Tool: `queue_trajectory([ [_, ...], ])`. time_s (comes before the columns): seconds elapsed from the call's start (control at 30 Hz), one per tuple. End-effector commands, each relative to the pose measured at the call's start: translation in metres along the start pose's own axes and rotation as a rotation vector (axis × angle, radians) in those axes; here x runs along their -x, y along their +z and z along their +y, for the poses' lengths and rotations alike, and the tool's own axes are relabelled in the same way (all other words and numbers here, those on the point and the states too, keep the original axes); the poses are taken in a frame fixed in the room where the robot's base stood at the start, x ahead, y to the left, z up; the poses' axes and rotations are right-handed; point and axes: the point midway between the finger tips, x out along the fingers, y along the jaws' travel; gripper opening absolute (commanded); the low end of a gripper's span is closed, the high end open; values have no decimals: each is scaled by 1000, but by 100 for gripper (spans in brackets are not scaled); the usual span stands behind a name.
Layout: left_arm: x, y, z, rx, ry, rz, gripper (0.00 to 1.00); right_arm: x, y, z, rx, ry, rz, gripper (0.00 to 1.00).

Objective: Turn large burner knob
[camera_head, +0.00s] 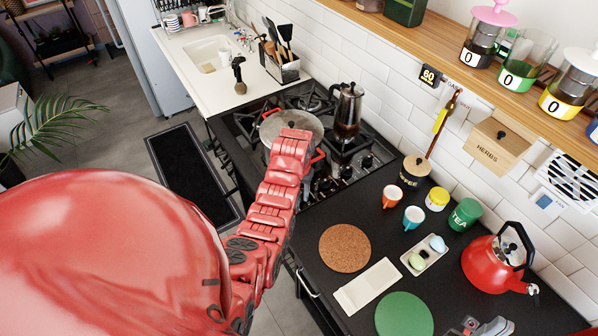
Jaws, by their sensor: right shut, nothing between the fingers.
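The gas hob (384,152) is black, with several dark knobs in a row along its right side. One knob (367,161) shows clearly near the moka pot; others lie closer to my red arm, which partly covers that side. I cannot tell which knob belongs to the large burner. My left arm (270,212) crosses from the lower left up over the hob, but its gripper does not show. My right gripper (484,326) is at the bottom edge, partly cut off, shut and empty over the black counter, well away from the knobs.
A lidded pot (280,124) with red handles and a moka pot (347,108) stand on the hob. The black counter holds cups, jars, a cork mat (345,247), a green mat (403,315), a small tray and a red kettle (492,263). A tiled wall bounds the back.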

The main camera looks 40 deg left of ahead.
Motion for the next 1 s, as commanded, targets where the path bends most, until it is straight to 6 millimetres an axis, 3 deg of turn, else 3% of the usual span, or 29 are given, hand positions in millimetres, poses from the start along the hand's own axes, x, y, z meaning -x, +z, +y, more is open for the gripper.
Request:
queue_trajectory([
  [0.17, 20, -1, 0, 0, -1, 7, 46, 11, 2, 0, 0, 0, 0, 0],
  [0.2, 38, -1, 0, 0, -1, 7, 46, -3, 0, 0, 0, 0, -1, 0],
  [0.3, 67, 0, 0, 0, 0, 1, 46, -23, -4, 1, 0, 0, 0, 0],
  [0.7, 149, 0, 0, 0, 0, 0, 46, -105, -18, 5, 0, 0, 0, 0],
  [0.83, 163, 0, 0, 0, 0, 1, 46, -118, -20, 6, 0, 0, 0, 0],
  [1.0, 166, 0, 0, 0, 0, 1, 46, -121, -20, 6, 0, 0, 0, 0],
])
